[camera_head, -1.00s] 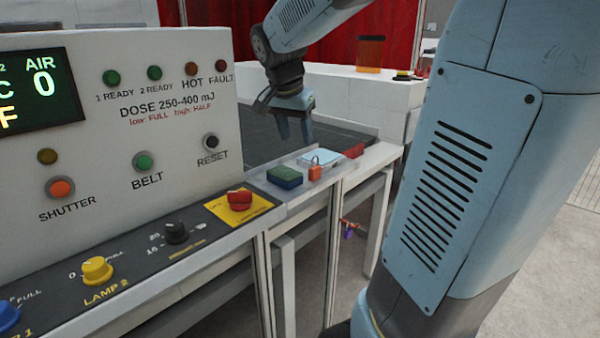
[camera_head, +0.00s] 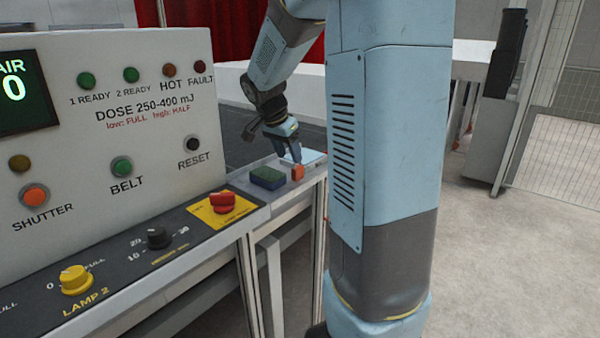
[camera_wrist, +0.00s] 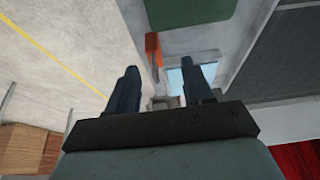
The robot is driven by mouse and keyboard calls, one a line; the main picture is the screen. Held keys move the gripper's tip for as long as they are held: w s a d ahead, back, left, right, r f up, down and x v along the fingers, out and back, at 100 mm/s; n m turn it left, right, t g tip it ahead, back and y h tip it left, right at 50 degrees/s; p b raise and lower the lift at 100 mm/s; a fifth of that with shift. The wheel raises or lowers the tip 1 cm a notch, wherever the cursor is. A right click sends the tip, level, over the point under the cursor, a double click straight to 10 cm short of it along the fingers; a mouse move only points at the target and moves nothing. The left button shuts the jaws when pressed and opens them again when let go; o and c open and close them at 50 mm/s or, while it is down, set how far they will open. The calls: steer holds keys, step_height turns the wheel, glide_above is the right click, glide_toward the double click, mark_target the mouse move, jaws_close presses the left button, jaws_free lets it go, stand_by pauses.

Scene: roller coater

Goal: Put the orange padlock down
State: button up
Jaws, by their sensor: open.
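The orange padlock (camera_head: 298,172) sits on the light ledge at the end of the control panel, right of a green block (camera_head: 268,178). My gripper (camera_head: 294,157) is low, just above and behind the padlock, with its fingers pointing down. In the wrist view my gripper (camera_wrist: 163,85) has its two dark fingers apart, with nothing seen held between them. An orange shape, apparently the padlock (camera_wrist: 153,48), shows beyond the fingertips, beside the green block (camera_wrist: 190,10). Whether a finger touches the padlock I cannot tell.
A light-blue flat item (camera_head: 314,157) lies behind the padlock; my arm partly hides that end of the ledge. A red switch on a yellow plate (camera_head: 222,203) is at the near left. Open floor (camera_head: 510,260) lies to the right.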

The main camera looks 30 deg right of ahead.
mark_target(296, 167)
steer(key=shift+d+x, duration=0.15)
steer(key=shift+x, duration=1.3)
steer(key=shift+d+x, duration=0.15)
steer(key=shift+x, duration=1.25)
steer(key=shift+s+r, duration=0.1)
steer(key=shift+s, duration=0.1)
jaws_close()
